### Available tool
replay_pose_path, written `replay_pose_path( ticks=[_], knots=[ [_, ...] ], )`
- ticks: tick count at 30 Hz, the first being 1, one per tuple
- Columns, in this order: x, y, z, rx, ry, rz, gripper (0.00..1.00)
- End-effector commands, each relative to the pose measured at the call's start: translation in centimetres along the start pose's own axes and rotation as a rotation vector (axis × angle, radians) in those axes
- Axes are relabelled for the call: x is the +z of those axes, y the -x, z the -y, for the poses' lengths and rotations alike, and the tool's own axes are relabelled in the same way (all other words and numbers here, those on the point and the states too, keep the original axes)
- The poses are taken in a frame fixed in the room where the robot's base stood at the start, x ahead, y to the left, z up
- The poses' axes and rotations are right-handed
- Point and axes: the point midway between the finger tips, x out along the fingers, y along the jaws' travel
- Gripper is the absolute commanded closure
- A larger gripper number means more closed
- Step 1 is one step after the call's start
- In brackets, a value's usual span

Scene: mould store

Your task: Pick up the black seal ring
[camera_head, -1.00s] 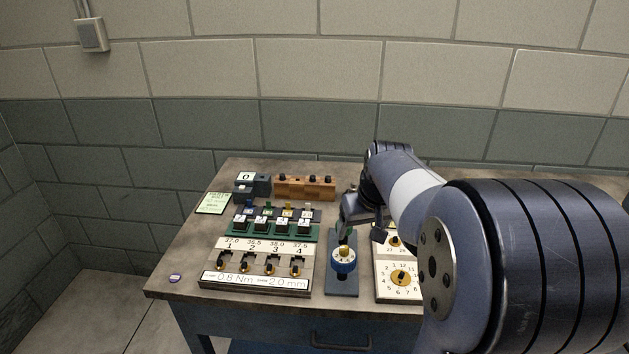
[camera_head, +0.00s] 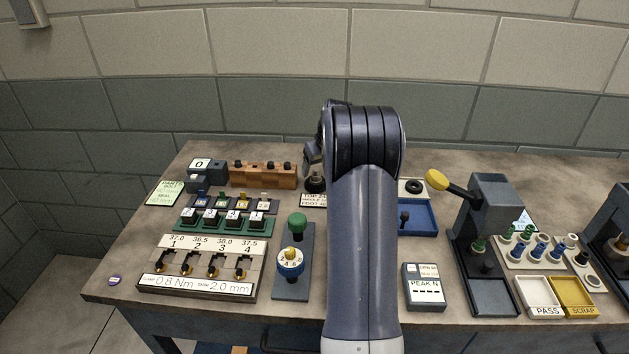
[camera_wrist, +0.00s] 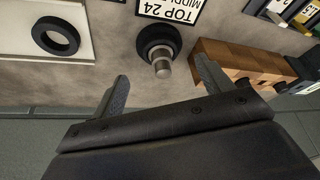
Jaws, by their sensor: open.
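A black ring (camera_head: 413,187) lies flat on a white plate just right of my arm, behind the blue tray. In the wrist view the black ring (camera_wrist: 55,36) is at upper left, with its hole showing. A second black, ring-like collar (camera_wrist: 158,40) sits around a short metal post, ahead of my fingers; in the head view this black piece (camera_head: 316,185) is left of my arm. My gripper (camera_wrist: 161,76) is open and empty, its two fingers wide apart. The fingers point towards the post and are apart from both black pieces. In the head view my arm hides most of the gripper.
A wooden block (camera_head: 263,174) with black knobs stands left of the post, close to one finger in the wrist view. A blue tray (camera_head: 418,232) lies in front of the white plate. A press with a yellow-knobbed lever (camera_head: 436,180) stands further right.

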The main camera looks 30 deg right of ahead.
Motion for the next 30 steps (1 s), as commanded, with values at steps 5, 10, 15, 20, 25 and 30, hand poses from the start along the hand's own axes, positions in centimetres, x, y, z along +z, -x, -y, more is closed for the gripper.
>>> replay_pose_path(
  ticks=[5, 10, 15, 20, 25, 30],
  knots=[
    [0.0, -1.4, 0.1, -0.001, 0.000, 0.001, 0.25],
    [0.0, -3.9, 0.1, -0.001, 0.000, 0.002, 0.25],
    [0.0, -5.4, 0.1, 0.000, 0.000, 0.000, 0.25],
    [0.0, -5.6, 0.1, 0.001, 0.000, -0.001, 0.25],
    [0.1, -5.6, 0.1, 0.000, 0.000, -0.001, 0.33],
    [0.1, -5.6, 0.1, 0.000, 0.000, 0.000, 0.47]
  ],
)
